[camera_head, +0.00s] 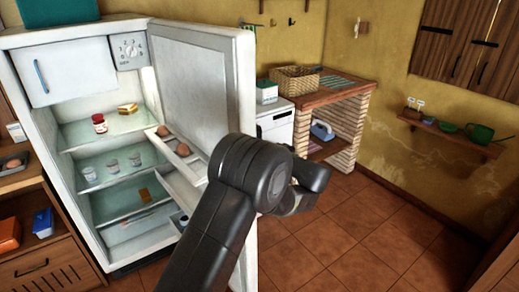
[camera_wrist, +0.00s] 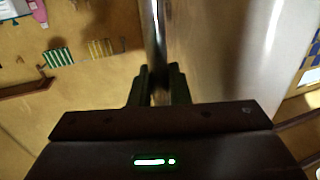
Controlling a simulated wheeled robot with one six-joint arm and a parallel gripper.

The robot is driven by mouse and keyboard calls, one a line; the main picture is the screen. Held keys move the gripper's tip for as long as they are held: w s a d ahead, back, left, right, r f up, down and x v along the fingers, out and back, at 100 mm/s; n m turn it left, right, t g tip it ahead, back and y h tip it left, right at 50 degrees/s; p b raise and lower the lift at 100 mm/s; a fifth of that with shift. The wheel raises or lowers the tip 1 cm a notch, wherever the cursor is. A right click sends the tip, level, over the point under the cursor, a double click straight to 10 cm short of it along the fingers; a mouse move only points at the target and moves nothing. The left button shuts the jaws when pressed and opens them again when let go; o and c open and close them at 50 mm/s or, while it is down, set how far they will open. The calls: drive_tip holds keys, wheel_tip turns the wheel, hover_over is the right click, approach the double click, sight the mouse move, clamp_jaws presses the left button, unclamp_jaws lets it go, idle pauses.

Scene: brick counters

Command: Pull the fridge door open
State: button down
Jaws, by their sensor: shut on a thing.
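The white fridge (camera_head: 85,80) stands at the left in the head view. Its door (camera_head: 192,85) is swung wide open to the right, and the shelves inside are in plain sight. My gripper (camera_wrist: 158,88) is shut on the door handle (camera_wrist: 155,40), a shiny metal bar that runs up between the two fingers in the wrist view. The pale door face (camera_wrist: 220,50) shows right of the handle. In the head view my dark arm covers the lower part of the door, and the handle and fingertips are hidden.
A jar (camera_head: 99,124), several glasses and eggs are in the fridge. A wooden drawer unit (camera_head: 45,270) stands left of it. A white appliance (camera_head: 276,128) and a brick counter (camera_head: 345,110) with a basket (camera_head: 295,80) stand behind the door. The tiled floor (camera_head: 370,240) at right is clear.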

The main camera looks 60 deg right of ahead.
drive_tip(key=shift+r, duration=0.15)
drive_tip(key=c, duration=1.4)
unclamp_jaws()
drive_tip(key=shift+w, duration=0.15)
drive_tip(key=shift+c, duration=0.2)
drive_tip(key=b+v, duration=0.1)
drive_tip(key=v, duration=1.3)
drive_tip(key=shift+b, duration=0.4)
drive_tip(key=shift+w, duration=0.1)
drive_tip(key=p+x, duration=0.1)
drive_tip(key=x, duration=1.2)
drive_tip(key=shift+w+p, duration=0.35)
drive_tip(key=shift+p, duration=0.05)
drive_tip(key=shift+d, duration=0.1)
